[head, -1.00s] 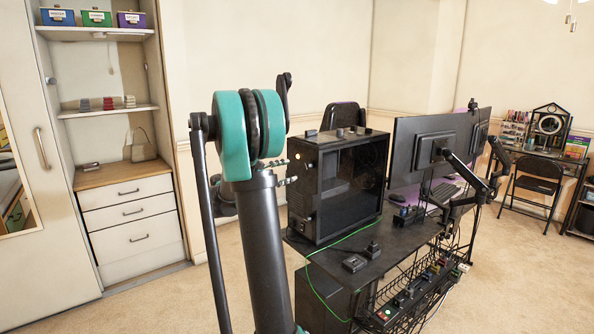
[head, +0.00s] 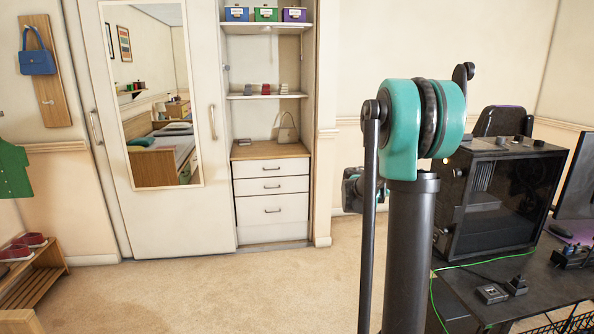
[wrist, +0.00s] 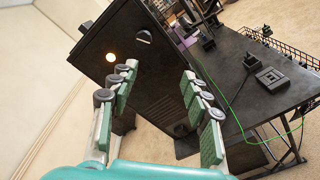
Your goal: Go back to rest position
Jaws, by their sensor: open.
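My gripper (wrist: 158,112) shows in the wrist view with its two fingers spread wide and nothing between them. Beyond the fingers is the black computer case (wrist: 150,50) on the dark desk (wrist: 232,62). I cannot tell how far the fingertips are from the case. In the head view my arm stands upright right of centre, and the gripper's fingers are not clearly visible there. The computer case (head: 505,195) is partly behind my arm.
The desk (head: 540,275) fills the lower right, with small black boxes (head: 492,293) and a green cable on it. A monitor (head: 577,180) stands at the right edge. A drawer unit (head: 271,195) and mirrored wardrobe (head: 215,215) line the back wall. Carpet (head: 230,290) at left is clear.

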